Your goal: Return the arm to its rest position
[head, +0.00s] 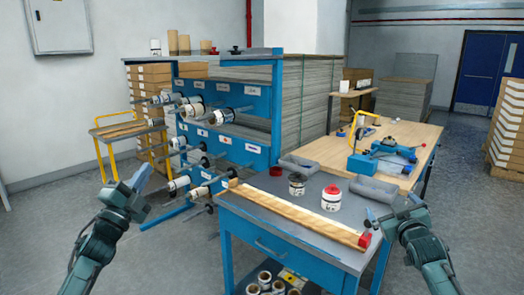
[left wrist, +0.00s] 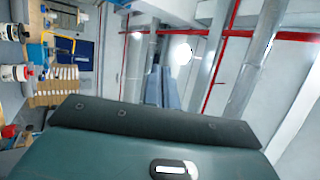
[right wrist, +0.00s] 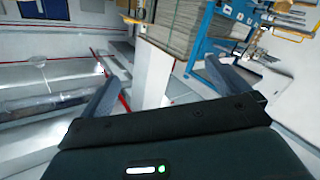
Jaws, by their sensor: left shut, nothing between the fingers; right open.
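My left gripper (head: 139,180) is raised at the left of the head view, in front of the blue roll rack and clear of it. Its two fingers are together and empty, and they also show closed in the left wrist view (left wrist: 162,88). My right gripper (head: 391,207) is at the right, near the right end of the blue work cart (head: 262,222). In the right wrist view its fingers (right wrist: 163,86) stand apart with nothing between them. Both forearms come up from the bottom edge of the head view.
A blue rack (head: 245,103) with rolls on spindles stands behind. On the cart are a wooden strip with a red end (head: 300,215), a red-lidded white pot (head: 331,195) and a dark pot (head: 297,184). A wooden bench (head: 425,137) stands beyond. The floor at left is clear.

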